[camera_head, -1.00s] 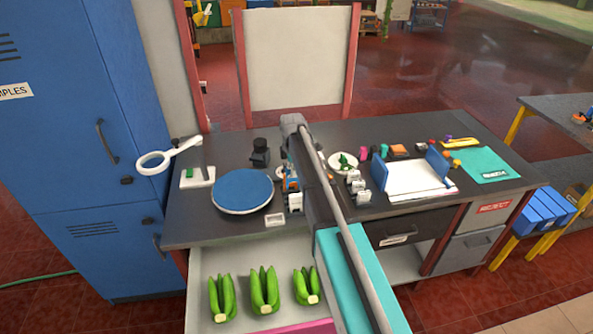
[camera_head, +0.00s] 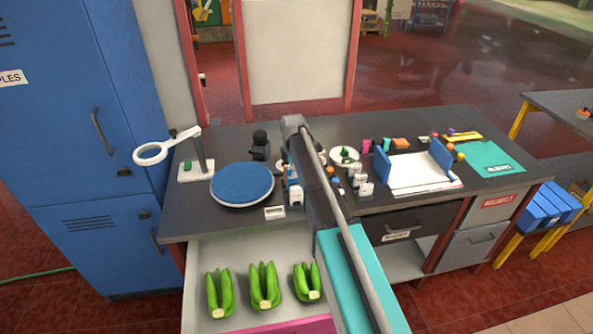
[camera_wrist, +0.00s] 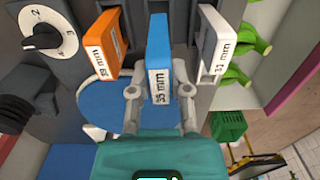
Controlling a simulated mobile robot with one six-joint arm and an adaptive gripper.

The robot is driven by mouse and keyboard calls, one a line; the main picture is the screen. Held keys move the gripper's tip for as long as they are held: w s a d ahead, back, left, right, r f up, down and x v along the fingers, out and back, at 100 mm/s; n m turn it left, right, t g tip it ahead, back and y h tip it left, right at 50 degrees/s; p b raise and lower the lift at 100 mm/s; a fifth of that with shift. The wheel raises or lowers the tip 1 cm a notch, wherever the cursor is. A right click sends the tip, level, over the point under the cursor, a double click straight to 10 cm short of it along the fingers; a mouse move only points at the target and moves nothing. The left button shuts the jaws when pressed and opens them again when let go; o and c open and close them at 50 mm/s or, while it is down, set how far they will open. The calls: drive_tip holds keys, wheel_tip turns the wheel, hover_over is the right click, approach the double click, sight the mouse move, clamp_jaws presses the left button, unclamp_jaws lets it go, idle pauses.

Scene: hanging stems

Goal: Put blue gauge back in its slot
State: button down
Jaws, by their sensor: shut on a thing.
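The blue gauge (camera_wrist: 158,62), labelled 35 mm, is upright between the fingers of my gripper (camera_wrist: 160,98) in the wrist view. The gripper is shut on it. In the head view the white gauge (camera_head: 296,196) shows beside my arm, which hides most of the gripper.
A round blue plate (camera_head: 242,184) and a magnifier (camera_head: 153,153) stand left of my arm. An open drawer with green bananas (camera_head: 264,286) juts out in front. A paper tray with blue sides (camera_head: 440,154) and small coloured items fill the bench to the right.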

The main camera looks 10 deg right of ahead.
sight(293, 181)
drive_tip(key=shift+f+b, duration=1.65)
drive_tip(key=shift+f, duration=0.1)
idle(0.3)
drive_tip(key=shift+c, duration=2.4)
unclamp_jaws()
drive_tip(key=shift+r, duration=0.2)
